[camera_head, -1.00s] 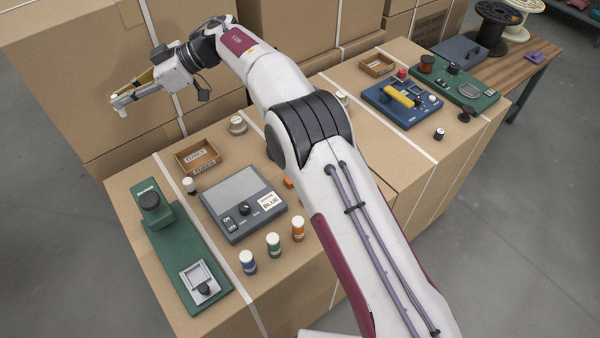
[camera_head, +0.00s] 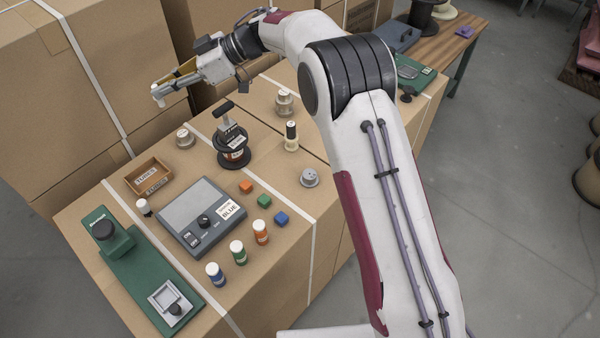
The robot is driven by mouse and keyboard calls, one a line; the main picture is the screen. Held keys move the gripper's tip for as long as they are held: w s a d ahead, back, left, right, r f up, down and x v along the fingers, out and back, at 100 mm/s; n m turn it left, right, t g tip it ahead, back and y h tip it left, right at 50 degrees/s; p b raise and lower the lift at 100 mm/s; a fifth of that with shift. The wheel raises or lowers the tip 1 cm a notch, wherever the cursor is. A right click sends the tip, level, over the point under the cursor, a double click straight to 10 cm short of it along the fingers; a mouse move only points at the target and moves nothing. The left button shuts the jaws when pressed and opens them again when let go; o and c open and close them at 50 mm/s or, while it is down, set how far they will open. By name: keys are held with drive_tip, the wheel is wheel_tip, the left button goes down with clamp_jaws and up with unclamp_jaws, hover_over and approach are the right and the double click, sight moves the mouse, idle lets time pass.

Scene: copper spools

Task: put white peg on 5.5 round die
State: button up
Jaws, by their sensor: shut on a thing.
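My gripper (camera_head: 168,89) is at the upper left, held out in the air in front of the tall cartons. It is shut on a white peg (camera_head: 158,91), which shows at its fingertips. Several small round pieces that look like dies stand on the carton top: a grey one (camera_head: 184,138) behind the wooden box, one with a knob (camera_head: 284,102) at the back, and a grey disc (camera_head: 309,178) at the right. Their size marks are too small to read, so I cannot tell which is 5.5. The peg is apart from all of them.
A wooden box (camera_head: 148,177) marked tubes, a grey device (camera_head: 202,217), a black stand (camera_head: 232,148), a cream piece with a black top (camera_head: 291,138), several coloured cubes (camera_head: 264,201) and capped vials (camera_head: 238,252) stand around. A green press (camera_head: 130,270) is at the left.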

drive_tip(key=d+m+t, duration=0.2)
drive_tip(key=d+t, duration=0.1)
drive_tip(key=d, duration=1.5)
drive_tip(key=m+t, duration=0.3)
hover_over(317, 181)
wheel_tip(317, 181, down, 11)
drive_tip(key=shift+f+h, duration=0.15)
drive_tip(key=shift+h, duration=0.25)
wheel_tip(317, 181, down, 6)
drive_tip(key=shift+f, duration=0.15)
drive_tip(key=shift+f, duration=1.85)
drive_tip(key=shift+f, duration=0.15)
